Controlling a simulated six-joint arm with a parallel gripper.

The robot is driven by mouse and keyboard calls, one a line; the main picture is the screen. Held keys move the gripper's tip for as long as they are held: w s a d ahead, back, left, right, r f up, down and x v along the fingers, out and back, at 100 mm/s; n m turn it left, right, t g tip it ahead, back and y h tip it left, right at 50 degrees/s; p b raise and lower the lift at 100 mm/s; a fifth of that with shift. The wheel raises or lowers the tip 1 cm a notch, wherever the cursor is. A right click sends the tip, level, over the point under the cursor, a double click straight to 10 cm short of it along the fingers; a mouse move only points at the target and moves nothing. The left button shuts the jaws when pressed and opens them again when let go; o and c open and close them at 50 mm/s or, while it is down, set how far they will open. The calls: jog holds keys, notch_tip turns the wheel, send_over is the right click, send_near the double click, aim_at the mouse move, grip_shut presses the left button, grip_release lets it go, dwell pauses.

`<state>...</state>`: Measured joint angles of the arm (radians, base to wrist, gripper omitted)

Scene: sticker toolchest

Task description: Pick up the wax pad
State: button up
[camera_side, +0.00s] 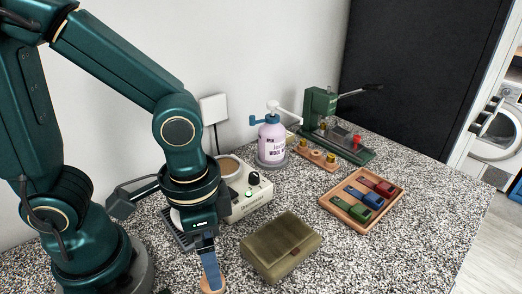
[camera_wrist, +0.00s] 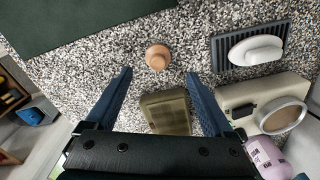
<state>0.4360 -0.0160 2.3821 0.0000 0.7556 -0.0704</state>
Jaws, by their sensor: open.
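A small round peach-tan piece with a knob on top, possibly the wax pad (camera_wrist: 157,57), lies on the speckled counter. In the side view its edge shows at the bottom (camera_side: 213,290), partly hidden by my gripper (camera_side: 211,272). In the wrist view my gripper (camera_wrist: 159,73) is open and empty, with the piece centred just beyond its blue fingertips. A white round pad with a raised grip (camera_wrist: 256,50) rests on a dark slatted rack (camera_wrist: 222,55); I cannot tell for certain which of the two is the wax pad.
An olive box (camera_side: 280,245) sits right of my gripper. A cream heater with a pot (camera_side: 250,198) and a lilac pump bottle (camera_side: 272,143) stand behind it. A wooden tray with coloured blocks (camera_side: 335,207) and a green press (camera_side: 320,105) are farther right.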

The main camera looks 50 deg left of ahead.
jog(key=shift+s+d+f, duration=0.1)
jog(key=shift+s+f, duration=0.2)
jog(key=shift+f, duration=2.45)
grip_shut()
jog(key=shift+r, duration=0.15)
jog(key=shift+w+r, duration=0.1)
jog(key=shift+r, duration=0.8)
notch_tip(320, 180, up, 2)
jog(key=shift+r, duration=0.2)
jog(key=w+a+r, duration=0.1)
jog(key=a+r, duration=0.5)
jog(key=a, duration=0.5)
jog(key=shift+w+a+r, duration=0.25)
jog(key=shift+w, duration=0.05)
